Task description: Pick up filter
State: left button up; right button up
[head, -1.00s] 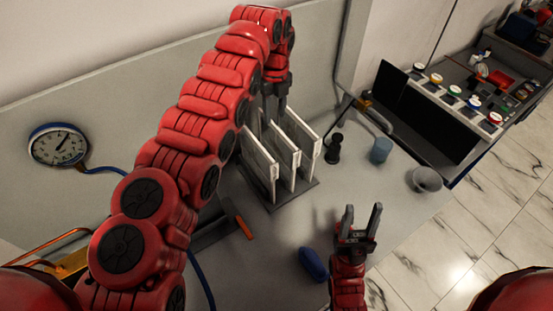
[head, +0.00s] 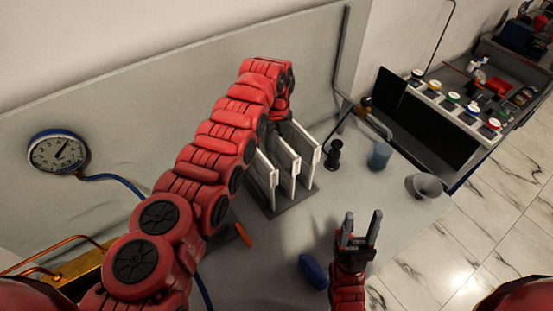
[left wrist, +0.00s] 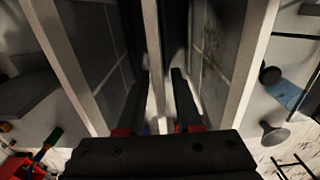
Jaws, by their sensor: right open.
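Three framed, pale-edged filters stand upright side by side in a dark rack (head: 302,196) on the bench: left (head: 266,178), middle (head: 290,165) and right (head: 310,150). My left gripper (head: 281,113) is above and behind them in the head view, its fingertips hidden. In the left wrist view its fingers (left wrist: 158,78) point down between two dark filter faces (left wrist: 220,50). They are apart, one on each side of a pale upright strip, with gaps showing; contact is unclear. My right gripper (head: 360,230) is open and empty over the bench's front.
A dark fitting (head: 333,155), blue cup (head: 379,156) and grey funnel (head: 424,184) stand right of the rack. A blue object (head: 313,271) lies near my right gripper. A gauge (head: 57,151) with a blue hose is at left, an orange-handled item (head: 243,235) before the rack.

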pick_arm(q)
grip_shut()
